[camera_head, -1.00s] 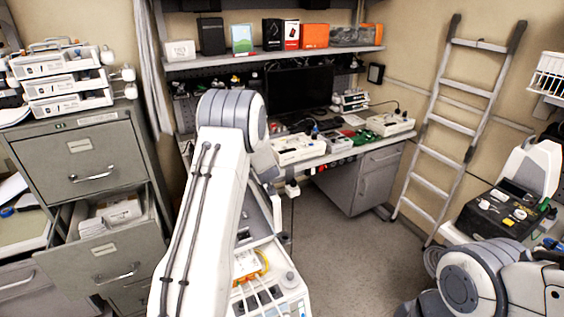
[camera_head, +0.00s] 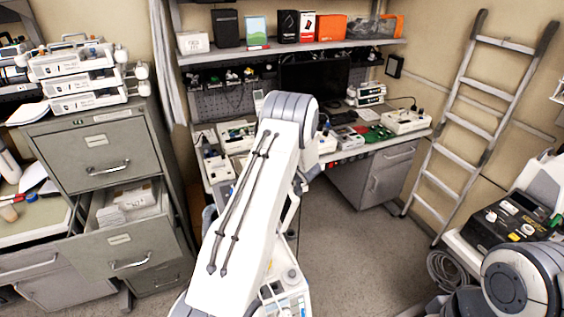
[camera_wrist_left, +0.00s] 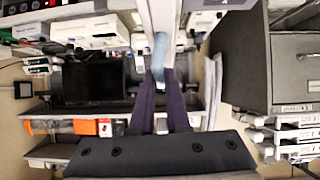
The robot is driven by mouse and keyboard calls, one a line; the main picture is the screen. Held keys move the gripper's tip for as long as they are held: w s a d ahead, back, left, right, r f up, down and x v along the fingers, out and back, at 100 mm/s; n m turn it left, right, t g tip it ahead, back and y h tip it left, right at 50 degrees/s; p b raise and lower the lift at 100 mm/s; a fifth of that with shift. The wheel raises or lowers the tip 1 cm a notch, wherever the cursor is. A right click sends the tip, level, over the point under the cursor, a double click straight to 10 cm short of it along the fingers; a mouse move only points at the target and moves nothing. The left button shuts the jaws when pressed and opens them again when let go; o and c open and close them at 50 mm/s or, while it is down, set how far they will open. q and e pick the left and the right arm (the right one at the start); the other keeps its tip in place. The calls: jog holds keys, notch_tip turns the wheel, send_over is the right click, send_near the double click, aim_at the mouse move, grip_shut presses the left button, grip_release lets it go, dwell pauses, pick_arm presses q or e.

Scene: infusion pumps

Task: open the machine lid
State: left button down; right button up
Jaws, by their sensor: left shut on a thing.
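The machine (camera_head: 292,285), white with a blue-edged front panel, stands at the bottom middle of the head view, mostly hidden behind my left arm. In the left wrist view, my left gripper (camera_wrist_left: 161,78) has its two dark fingers close together on a pale blue handle-like piece (camera_wrist_left: 159,48). This piece lies against a white and grey upright part (camera_wrist_left: 162,14), apparently of the machine. I cannot tell how far the lid is open. The left fingers are hidden in the head view. My right arm shows at the lower right, but its gripper is out of view.
A grey filing cabinet (camera_head: 92,150) with an open drawer stands at the left. A workbench (camera_head: 385,142) with devices is behind the machine. A ladder (camera_head: 465,125) leans on the wall at the right. A black box (camera_head: 508,218) sits near my right arm. Floor (camera_head: 365,245) is clear in the middle.

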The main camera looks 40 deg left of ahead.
pick_arm(q)
jog(key=shift+w+r, duration=0.1)
jog(key=c, duration=0.9)
grip_release()
jog(key=shift+d, duration=0.1)
jog(key=shift+d+b, duration=0.2)
jog(key=shift+b, duration=0.1)
jog(key=b+v, duration=0.3)
jog(key=v, duration=0.7)
jog(key=shift+a+r+b, duration=0.1)
jog(key=shift+a+b, duration=0.05)
jog(key=shift+b, duration=0.15)
